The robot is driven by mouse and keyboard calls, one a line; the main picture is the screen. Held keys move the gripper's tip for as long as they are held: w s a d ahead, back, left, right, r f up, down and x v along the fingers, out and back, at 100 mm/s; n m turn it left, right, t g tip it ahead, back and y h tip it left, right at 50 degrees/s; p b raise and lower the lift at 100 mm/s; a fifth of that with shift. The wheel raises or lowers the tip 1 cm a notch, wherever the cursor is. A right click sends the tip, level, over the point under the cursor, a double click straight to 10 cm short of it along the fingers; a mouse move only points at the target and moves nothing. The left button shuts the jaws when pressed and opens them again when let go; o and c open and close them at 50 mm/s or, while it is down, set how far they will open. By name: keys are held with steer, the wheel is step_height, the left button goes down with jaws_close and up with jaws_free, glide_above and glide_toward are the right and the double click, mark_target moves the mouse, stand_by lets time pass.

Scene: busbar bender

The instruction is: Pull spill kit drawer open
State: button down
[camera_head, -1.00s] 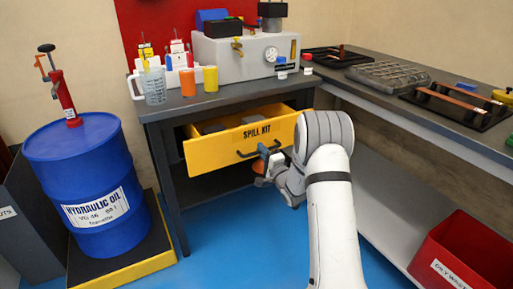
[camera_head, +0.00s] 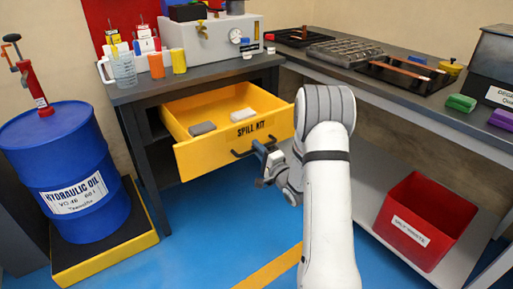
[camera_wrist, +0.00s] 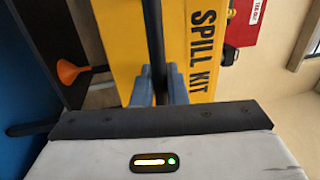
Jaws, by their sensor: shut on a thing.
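The yellow spill kit drawer (camera_head: 215,152) stands pulled out from under the dark workbench, with its inside visible from above. My gripper (camera_head: 263,152) is at the right part of this handle. In the wrist view, the blue fingers of my gripper (camera_wrist: 159,88) are shut around the black handle (camera_wrist: 153,40), with the yellow drawer front (camera_wrist: 203,50) just beyond.
A blue hydraulic oil drum (camera_head: 70,190) stands on a yellow-edged platform at left. A red bin (camera_head: 425,225) is at right under the side bench. The blue floor before the drawer is clear. An orange funnel (camera_wrist: 70,72) shows in the wrist view.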

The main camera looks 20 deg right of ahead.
stand_by(0.3)
steer(key=c, duration=1.6)
jaws_free()
steer(key=shift+o, duration=0.2)
steer(key=p+v, duration=0.1)
steer(key=v, duration=0.7)
steer(key=shift+p, duration=0.35)
steer(key=shift+w, duration=0.1)
step_height(320, 180, up, 23)
steer(key=s+a+n+g+h+p, duration=0.25)
steer(key=n+g+h+p, duration=0.45)
steer(key=p, duration=0.9)
steer(key=s+a+r+n+g+p, duration=0.2)
steer(key=s+r, duration=0.4)
steer(key=s, duration=0.3)
steer(key=s+a+r+n+g+p, duration=0.3)
steer(key=s+r+p, duration=0.3)
steer(key=s, duration=0.3)
steer(key=s+a+r+n+g+p, duration=0.2)
steer(key=s+r+p, duration=0.4)
steer(key=s, duration=0.3)
steer(key=a+g, duration=0.1)
steer(key=g, duration=0.1)
steer(key=shift+r+n+g+y, duration=0.25)
steer(key=shift+n+g+y, duration=0.05)
steer(key=shift+y, duration=0.1)
